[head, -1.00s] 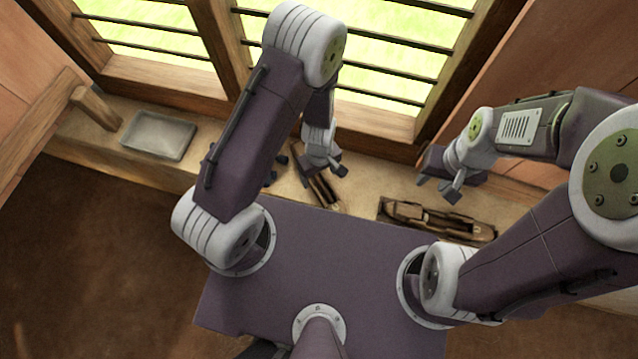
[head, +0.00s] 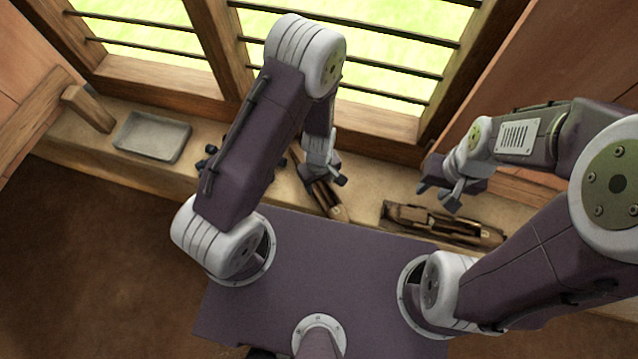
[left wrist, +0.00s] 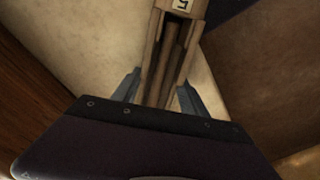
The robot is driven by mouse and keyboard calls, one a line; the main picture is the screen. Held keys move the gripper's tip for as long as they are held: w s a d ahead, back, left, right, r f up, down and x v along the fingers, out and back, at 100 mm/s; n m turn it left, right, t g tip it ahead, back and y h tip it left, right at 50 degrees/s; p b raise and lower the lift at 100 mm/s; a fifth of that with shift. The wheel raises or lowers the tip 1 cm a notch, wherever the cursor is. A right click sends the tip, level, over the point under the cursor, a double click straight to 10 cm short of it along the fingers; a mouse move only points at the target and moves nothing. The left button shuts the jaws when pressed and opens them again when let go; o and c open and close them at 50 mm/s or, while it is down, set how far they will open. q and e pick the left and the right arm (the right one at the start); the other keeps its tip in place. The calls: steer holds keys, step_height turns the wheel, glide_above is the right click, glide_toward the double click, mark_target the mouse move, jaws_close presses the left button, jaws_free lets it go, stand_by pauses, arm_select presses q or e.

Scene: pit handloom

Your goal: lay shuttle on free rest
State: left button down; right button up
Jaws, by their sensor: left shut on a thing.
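A wooden shuttle (head: 328,199) with a hollow middle lies slantwise at the ledge below the window. My left gripper (head: 322,178) is shut on it. In the left wrist view the shuttle (left wrist: 171,50) runs between the two fingers (left wrist: 157,92), with a small numbered label at its far end. I cannot tell whether the shuttle touches the ledge. A second wooden shuttle (head: 450,220) lies in a dark rest (head: 391,209) at the right. My right gripper (head: 440,195) is open and empty, just above that rest. I cannot make out a free rest; my left arm hides part of the ledge.
A grey tray (head: 152,136) sits on the ledge (head: 87,150) at the left, near a wooden post. Dark knobs show beside my left arm, partly hidden. The barred window stands behind the ledge. Clear ledge shows between the held shuttle and the right rest.

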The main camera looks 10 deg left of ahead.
arm_select(q)
steer(key=shift+r, duration=0.1)
step_height(320, 180, up, 18)
steer(key=p, duration=1.7)
steer(key=shift+p, duration=0.4)
